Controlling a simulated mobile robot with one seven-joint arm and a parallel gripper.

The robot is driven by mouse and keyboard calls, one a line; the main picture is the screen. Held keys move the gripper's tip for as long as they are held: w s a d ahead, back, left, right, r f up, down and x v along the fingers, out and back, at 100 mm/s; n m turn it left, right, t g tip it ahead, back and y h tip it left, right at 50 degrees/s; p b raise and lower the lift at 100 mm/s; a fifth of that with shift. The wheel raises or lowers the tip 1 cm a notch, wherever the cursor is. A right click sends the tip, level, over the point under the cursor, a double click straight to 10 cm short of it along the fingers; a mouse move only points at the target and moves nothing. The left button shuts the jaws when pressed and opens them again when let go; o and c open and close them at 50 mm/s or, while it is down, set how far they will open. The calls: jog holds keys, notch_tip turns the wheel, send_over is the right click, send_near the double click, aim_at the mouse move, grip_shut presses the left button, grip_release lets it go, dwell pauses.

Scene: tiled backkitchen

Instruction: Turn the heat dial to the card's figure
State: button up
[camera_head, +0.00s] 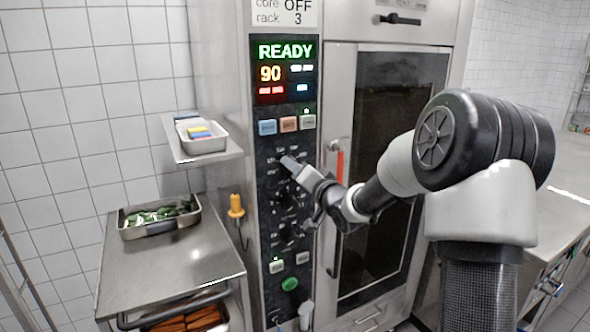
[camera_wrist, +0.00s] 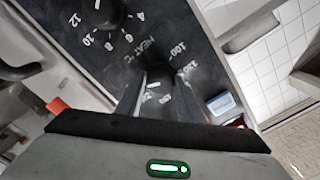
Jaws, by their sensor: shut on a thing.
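The heat dial (camera_wrist: 157,76) is a dark knob on the black panel, with "HEAT °C" and figures such as 100 and 130 printed around it. My gripper (camera_wrist: 155,92) is shut on this dial, with one finger on each side. A white mark shows on the dial between the fingers; the figure it points to cannot be told. In the head view my gripper (camera_head: 291,166) is at the upper part of the panel and hides the dial. The card (camera_head: 285,12) is cut off by the top edge; only "core OFF" and "rack 3" show. The display (camera_head: 285,70) reads "READY" and 90.
A second dial (camera_wrist: 98,14) with figures 4 to 12 is beside the heat dial. The oven door's handle (camera_head: 334,225) is right of the panel. At left are a shelf (camera_head: 190,157) with a small tray and a steel table (camera_head: 165,275) with a pan.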

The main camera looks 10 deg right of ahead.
jog(key=o, duration=0.9)
jog(key=shift+w+r, duration=0.1)
jog(key=shift+r, duration=0.3)
jog(key=shift+o, duration=0.8)
jog(key=shift+w+a+f, duration=0.1)
jog(key=shift+f, duration=0.15)
jog(key=b+v, duration=0.1)
jog(key=v, duration=1.6)
jog(key=shift+s, duration=0.25)
